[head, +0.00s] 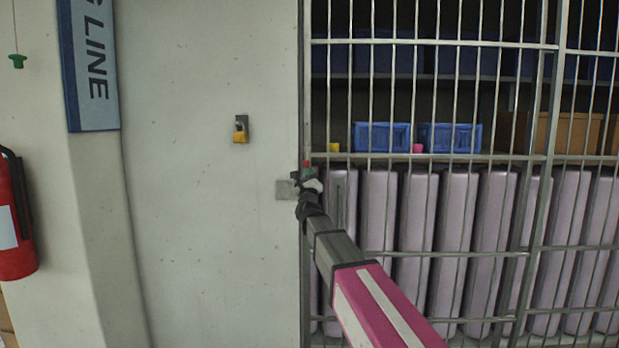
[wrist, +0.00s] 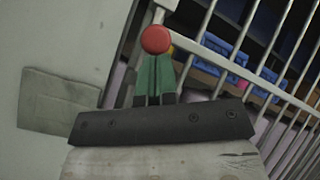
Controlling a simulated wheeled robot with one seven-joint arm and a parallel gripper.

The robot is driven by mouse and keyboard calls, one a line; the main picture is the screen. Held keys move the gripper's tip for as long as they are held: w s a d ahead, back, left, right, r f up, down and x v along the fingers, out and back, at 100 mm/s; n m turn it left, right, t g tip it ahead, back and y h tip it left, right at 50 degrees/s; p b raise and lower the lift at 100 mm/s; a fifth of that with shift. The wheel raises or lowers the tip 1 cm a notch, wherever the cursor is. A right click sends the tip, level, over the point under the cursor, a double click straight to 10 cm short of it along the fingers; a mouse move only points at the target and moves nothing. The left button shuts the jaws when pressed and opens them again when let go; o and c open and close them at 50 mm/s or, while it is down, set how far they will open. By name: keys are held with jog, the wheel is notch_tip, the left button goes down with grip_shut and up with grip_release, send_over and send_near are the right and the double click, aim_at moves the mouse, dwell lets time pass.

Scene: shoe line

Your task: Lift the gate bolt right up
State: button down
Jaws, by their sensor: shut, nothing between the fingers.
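The barred gate (head: 425,155) stands right of a pale wall. A round red knob, which looks like the end of the gate bolt (head: 307,163), is at the gate's left edge. In the wrist view the red knob (wrist: 157,40) sits just beyond the fingertips, overlapping them in the picture. My gripper (head: 306,174) has green fingers, also seen in the wrist view (wrist: 155,62); they are together with nothing between them. I cannot tell whether they touch the knob. The rest of the bolt is hidden behind my gripper and wrist.
A grey metal plate (head: 285,190) is on the wall left of my gripper. A yellow padlock-like item (head: 240,130) hangs on the wall. Behind the bars are blue crates (head: 382,137) on a shelf and tall pale purple panels (head: 460,215). A fire extinguisher (head: 14,225) is far left.

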jog(key=shift+r, duration=2.55)
